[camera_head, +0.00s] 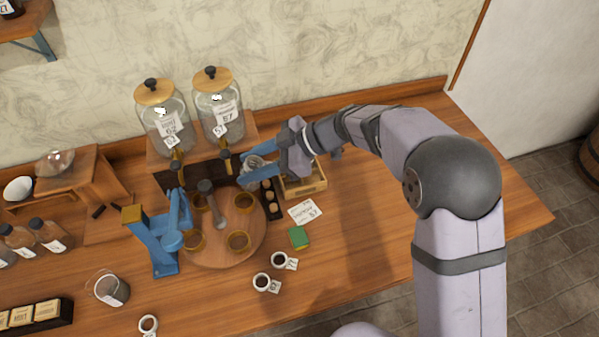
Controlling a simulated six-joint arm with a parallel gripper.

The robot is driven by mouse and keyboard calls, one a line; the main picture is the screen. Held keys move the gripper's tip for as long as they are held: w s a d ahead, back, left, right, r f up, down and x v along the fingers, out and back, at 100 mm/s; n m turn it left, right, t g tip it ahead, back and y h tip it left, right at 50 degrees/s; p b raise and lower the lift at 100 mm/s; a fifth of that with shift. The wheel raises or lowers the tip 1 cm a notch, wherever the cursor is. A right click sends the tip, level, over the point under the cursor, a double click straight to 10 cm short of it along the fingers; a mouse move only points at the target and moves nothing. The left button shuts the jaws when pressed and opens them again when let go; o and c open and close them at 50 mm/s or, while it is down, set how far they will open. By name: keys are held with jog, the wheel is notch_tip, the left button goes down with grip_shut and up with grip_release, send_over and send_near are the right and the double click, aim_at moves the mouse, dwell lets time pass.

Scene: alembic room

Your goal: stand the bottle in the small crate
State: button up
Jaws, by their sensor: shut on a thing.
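My gripper (257,166) is at the back middle of the table, and its blue fingers reach left from the grey wrist. It is shut on a clear glass thing, which looks like the bottle (254,166); its shape and tilt are hard to tell at this size. The small wooden crate (318,184) stands just right of the fingers, below and partly behind my wrist. Its inside is partly hidden by my arm. The held bottle is to the left of the crate, apart from it as far as I can tell.
Two glass jars with taps (163,118) (220,104) stand behind. A round wooden stand (227,250) with several cups and a blue press (152,243) is at the front left. A dark strip with round pieces (271,199), a card (304,211) and a green block (299,237) lie near the crate.

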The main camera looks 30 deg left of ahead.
jog(key=w+a+f+m+t, duration=0.1)
jog(key=w+f+m+t, duration=0.2)
jog(key=w+m+t, duration=0.45)
jog(key=w+d+f+m+t+h, duration=0.1)
jog(key=w+d+f+m, duration=0.1)
jog(key=w, duration=0.4)
jog(key=w+d+f+m+t+h, duration=0.1)
jog(key=w+d+f+m+t, duration=0.1)
jog(key=w+d+f+m, duration=0.1)
jog(key=w+d+m, duration=0.1)
jog(key=w+d, duration=0.1)
jog(key=w, duration=0.1)
jog(key=shift+d+f+h+p, duration=0.2)
jog(key=shift+h+p, duration=0.2)
notch_tip(320, 180, down, 6)
jog(key=b, duration=0.4)
jog(key=shift+f, duration=0.15)
jog(key=shift+f+b, duration=1.15)
jog(key=shift+f, duration=0.7)
